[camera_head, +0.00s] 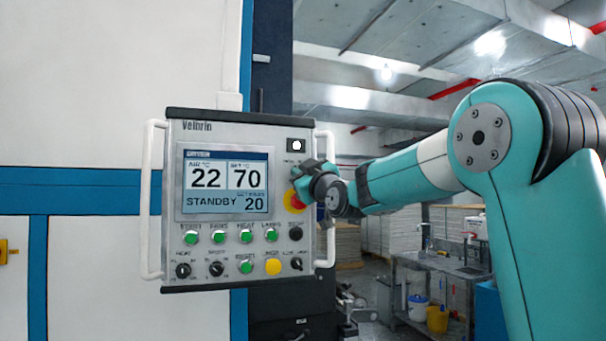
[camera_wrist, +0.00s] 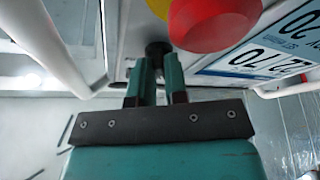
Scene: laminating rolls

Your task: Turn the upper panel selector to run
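The control panel (camera_head: 172,215) faces me, and its display reads STANDBY. My gripper (camera_head: 312,185) is at the panel's upper right, beside the red stop button on its yellow ring (camera_head: 293,201). In the wrist view a black selector knob (camera_wrist: 158,47) sits at the tips of my gripper's two fingers (camera_wrist: 159,65). The fingers are close together and appear shut on the knob, one on each side. The red button (camera_wrist: 214,22) is just beside them. In the head view my gripper hides the knob, and its pointing direction cannot be read.
White handles run down the panel's left (camera_head: 152,200) and right (camera_head: 326,250) sides. Green buttons (camera_head: 218,236), a yellow button (camera_head: 273,267) and lower black selectors (camera_head: 183,270) line the panel's bottom. A metal bench (camera_head: 440,265) stands well behind at right.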

